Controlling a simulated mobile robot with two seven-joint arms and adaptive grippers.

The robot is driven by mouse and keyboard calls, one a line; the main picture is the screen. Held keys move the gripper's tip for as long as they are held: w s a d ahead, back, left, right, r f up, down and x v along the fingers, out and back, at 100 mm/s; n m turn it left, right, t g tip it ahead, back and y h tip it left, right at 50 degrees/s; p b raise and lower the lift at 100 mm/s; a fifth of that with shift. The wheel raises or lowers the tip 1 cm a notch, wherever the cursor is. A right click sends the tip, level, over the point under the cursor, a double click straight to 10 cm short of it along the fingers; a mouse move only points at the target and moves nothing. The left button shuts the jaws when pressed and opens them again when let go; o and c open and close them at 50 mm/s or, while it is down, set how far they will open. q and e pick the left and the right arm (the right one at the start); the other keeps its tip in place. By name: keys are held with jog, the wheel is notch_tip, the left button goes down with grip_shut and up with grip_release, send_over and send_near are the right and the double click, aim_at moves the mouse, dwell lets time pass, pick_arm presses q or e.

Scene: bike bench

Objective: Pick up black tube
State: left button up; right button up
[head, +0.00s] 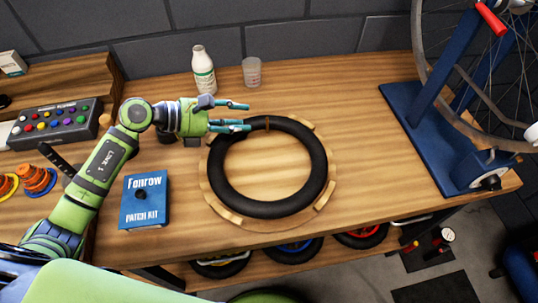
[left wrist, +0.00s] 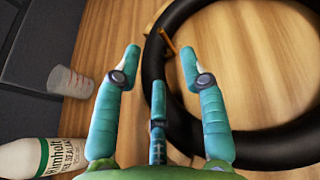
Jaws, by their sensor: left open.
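The black tube (head: 228,187) is a thick black ring lying flat on the wooden bench, inside several low curved wooden blocks. My left gripper (head: 243,115) is open and empty at the tube's far left edge, with its teal fingers pointing right. A small brown peg or strap (left wrist: 169,43) is at the tube's far edge. I cannot tell whether a finger touches the tube. My right gripper is not in view.
A white bottle (head: 203,70) and a clear cup (head: 252,72) stand behind the left gripper. A blue patch kit box (head: 144,203) lies left of the tube. A blue wheel stand (head: 425,130) is at the right. Bare bench lies between tube and stand.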

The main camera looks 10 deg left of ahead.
pick_arm(q)
jog(key=shift+p+x, duration=0.5)
jog(key=shift+x, duration=0.3)
jog(key=p+x, duration=0.2)
jog(key=x, duration=0.2)
jog(key=shift+d, duration=0.3)
jog(key=shift+w+d+f, duration=0.15)
jog(key=shift+d+f, duration=0.1)
jog(key=c, duration=0.8)
grip_shut()
